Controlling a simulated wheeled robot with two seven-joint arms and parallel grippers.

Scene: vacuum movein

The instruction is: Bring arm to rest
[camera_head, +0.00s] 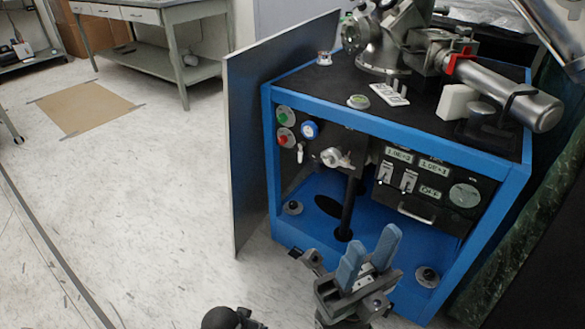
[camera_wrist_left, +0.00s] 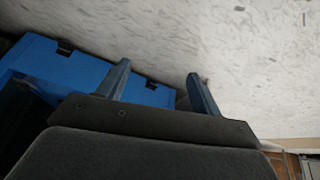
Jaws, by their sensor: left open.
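Part of the blue cabinet (camera_wrist_left: 75,72) is on the left in that view, beyond the fingers, and pale floor fills the top and right. I cannot tell whether the fingers touch the cabinet.
The blue cabinet (camera_head: 400,135) has gauges, switches and knobs inside and metal vacuum parts (camera_head: 385,45) on top. Its grey door (camera_head: 250,110) stands open on the left. A workbench (camera_head: 165,15) is at the back left.

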